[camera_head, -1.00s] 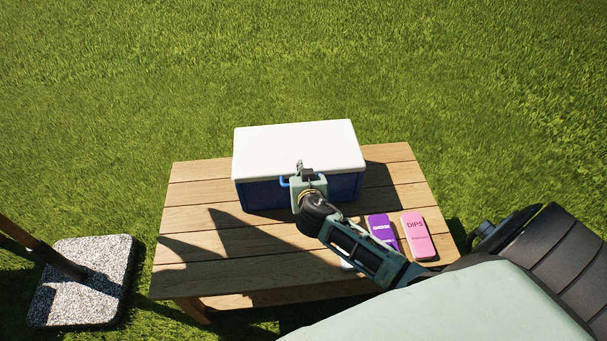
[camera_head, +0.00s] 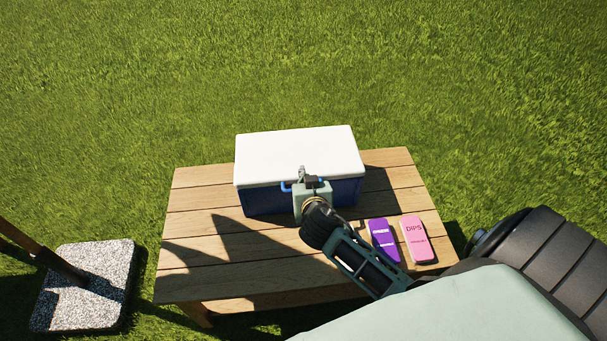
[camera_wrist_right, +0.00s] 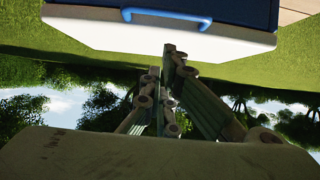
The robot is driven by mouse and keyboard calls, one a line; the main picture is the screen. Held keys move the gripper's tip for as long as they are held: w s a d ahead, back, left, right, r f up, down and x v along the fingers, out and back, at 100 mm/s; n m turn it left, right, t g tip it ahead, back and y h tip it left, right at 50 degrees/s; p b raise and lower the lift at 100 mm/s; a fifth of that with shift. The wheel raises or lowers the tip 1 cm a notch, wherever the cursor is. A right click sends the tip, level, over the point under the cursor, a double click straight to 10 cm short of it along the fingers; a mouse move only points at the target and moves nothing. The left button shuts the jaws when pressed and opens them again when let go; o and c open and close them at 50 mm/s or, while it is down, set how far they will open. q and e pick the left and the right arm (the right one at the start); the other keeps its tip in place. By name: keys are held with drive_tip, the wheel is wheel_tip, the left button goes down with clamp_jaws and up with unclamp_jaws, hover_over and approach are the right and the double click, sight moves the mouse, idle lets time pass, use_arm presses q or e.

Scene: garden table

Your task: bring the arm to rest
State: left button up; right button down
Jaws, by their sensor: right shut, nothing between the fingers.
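My right gripper (camera_head: 302,174) is in front of the cooler (camera_head: 300,193) in the head view, its tip near the lid's front edge. Its fingers are shut and empty; they also show in the right wrist view (camera_wrist_right: 168,62). The cooler is blue with a white lid (camera_head: 298,154), which is down on the box. In the right wrist view the cooler appears upside down at the top, with its blue handle (camera_wrist_right: 166,15). The fingertips look close to the lid edge; I cannot tell if they touch. My left gripper is out of view.
The cooler stands on a wooden table (camera_head: 200,225). A purple box (camera_head: 383,240) and a pink box marked DIPS (camera_head: 417,240) lie to the right of my right forearm. A stone base (camera_head: 85,288) with a pole stands on the grass at left. The table's left part is clear.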

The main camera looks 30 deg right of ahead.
drive_tip(key=s+a+n+g+y, duration=0.2)
drive_tip(key=s+a+g, duration=0.15)
drive_tip(key=s, duration=0.55)
drive_tip(key=s+a+n+g+y, duration=0.25)
drive_tip(key=s+a, duration=0.25)
drive_tip(key=s, duration=0.4)
drive_tip(key=s+a+n+g+y, duration=0.15)
drive_tip(key=s+a, duration=0.25)
drive_tip(key=s, duration=0.4)
wheel_tip(320, 180, down, 26)
drive_tip(key=s+n+g, duration=0.1)
drive_tip(key=s+g, duration=0.1)
drive_tip(key=s+d+f, duration=0.3)
drive_tip(key=s+f, duration=1.3)
drive_tip(key=s, duration=0.1)
drive_tip(key=shift+d+f+g+h, duration=0.2)
drive_tip(key=shift+f+g+h, duration=0.15)
drive_tip(key=shift+h, duration=0.05)
drive_tip(key=shift+s, duration=0.1)
